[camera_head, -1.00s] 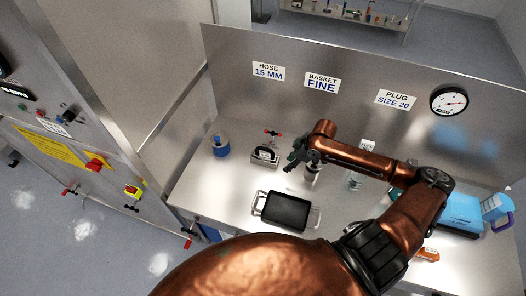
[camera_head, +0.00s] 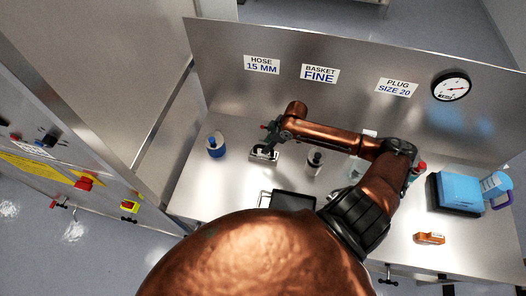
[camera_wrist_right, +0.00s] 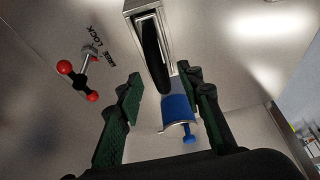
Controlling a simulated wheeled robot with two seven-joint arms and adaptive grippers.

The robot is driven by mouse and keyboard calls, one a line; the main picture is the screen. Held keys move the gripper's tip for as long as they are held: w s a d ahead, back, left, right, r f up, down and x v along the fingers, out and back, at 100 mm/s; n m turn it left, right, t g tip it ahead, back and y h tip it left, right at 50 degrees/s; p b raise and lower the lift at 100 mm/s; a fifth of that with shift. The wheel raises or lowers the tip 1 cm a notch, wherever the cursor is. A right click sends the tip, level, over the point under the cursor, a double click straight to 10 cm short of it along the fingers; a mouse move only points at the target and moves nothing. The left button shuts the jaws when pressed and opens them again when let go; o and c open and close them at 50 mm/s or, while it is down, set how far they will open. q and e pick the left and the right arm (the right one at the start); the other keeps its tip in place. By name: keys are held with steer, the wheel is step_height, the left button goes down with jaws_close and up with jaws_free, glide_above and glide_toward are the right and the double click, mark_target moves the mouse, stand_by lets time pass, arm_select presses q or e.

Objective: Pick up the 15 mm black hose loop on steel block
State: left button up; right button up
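The black hose loop (camera_head: 263,149) sits upright on a small steel block (camera_head: 262,157) on the bench, below the "HOSE 15 MM" sign. My right gripper (camera_head: 272,140) is just behind and above the loop in the head view. Its green fingers (camera_wrist_right: 160,82) are open and apart, with the loop ahead between their tips and nothing held. Contact with the loop cannot be told. My left gripper is not in view.
A dark-capped bottle (camera_head: 314,163) and black tray (camera_head: 292,200) are nearby. The steel back panel (camera_head: 225,85) rises behind.

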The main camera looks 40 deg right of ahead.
mark_target(255, 152)
steer(key=x, duration=0.2)
steer(key=shift+w+a+f, duration=0.1)
steer(key=shift+w+f, duration=0.2)
steer(key=shift+w, duration=0.1)
steer(key=shift+a+f, duration=0.1)
steer(key=shift+f, duration=0.25)
steer(key=c, duration=0.7)
steer(key=shift+c, duration=1.1)
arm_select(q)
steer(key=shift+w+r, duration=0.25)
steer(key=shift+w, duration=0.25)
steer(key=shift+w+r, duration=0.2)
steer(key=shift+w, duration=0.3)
arm_select(e)
jaws_close()
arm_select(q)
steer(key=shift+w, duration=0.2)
